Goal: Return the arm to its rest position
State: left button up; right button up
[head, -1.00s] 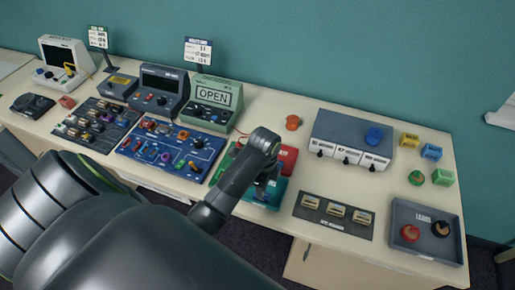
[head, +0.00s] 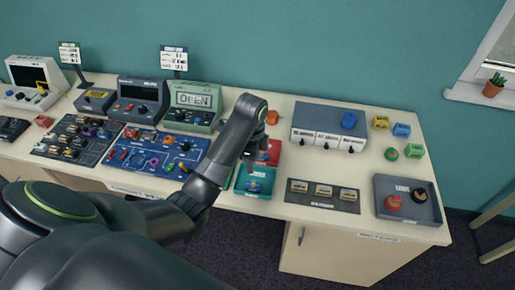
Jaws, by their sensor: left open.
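My left arm comes in from the lower left and reaches over the middle of the table. My left gripper (head: 250,158) points down above the red and teal boards, its jaws open and partly hidden by the wrist. A teal board (head: 254,182) with a small part on it lies just under and in front of the gripper. A red board (head: 270,151) lies behind it, partly covered by the arm. I see nothing held in the jaws. My right gripper is not in view.
The blue board (head: 150,152) and dark board (head: 75,140) lie left of the arm. A grey drawer box (head: 325,118), a dark mat (head: 322,196) and a grey tray (head: 408,214) with knobs are to the right.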

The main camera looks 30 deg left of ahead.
pick_arm(q)
jog(key=shift+s, duration=0.1)
jog(key=s+a+f+n+t, duration=0.1)
jog(key=s+f+n, duration=0.25)
jog(key=s, duration=0.45)
jog(key=s+a+f+n+t, duration=0.1)
jog(key=s+a+f+n, duration=0.1)
jog(key=s+n, duration=0.4)
jog(key=s+a+r+n+t+y, duration=0.1)
jog(key=s+r+n, duration=0.15)
jog(key=s, duration=0.55)
jog(key=s+a+r+n+t+y, duration=0.15)
jog(key=s+n, duration=0.25)
jog(key=s, duration=0.4)
notch_tip(320, 180, down, 31)
jog(key=g+h+b, duration=0.1)
jog(key=g+b, duration=0.1)
jog(key=b, duration=0.6)
jog(key=s+f+b, duration=0.2)
jog(key=s+f, duration=0.3)
jog(key=f, duration=0.3)
jog(key=s+f+g+b, duration=0.1)
jog(key=s+f+b, duration=0.1)
jog(key=s+f, duration=0.3)
jog(key=s+f+b, duration=0.2)
jog(key=s+f, duration=0.2)
jog(key=f, duration=0.7)
jog(key=shift+s+d, duration=0.25)
jog(key=shift+s, duration=0.15)
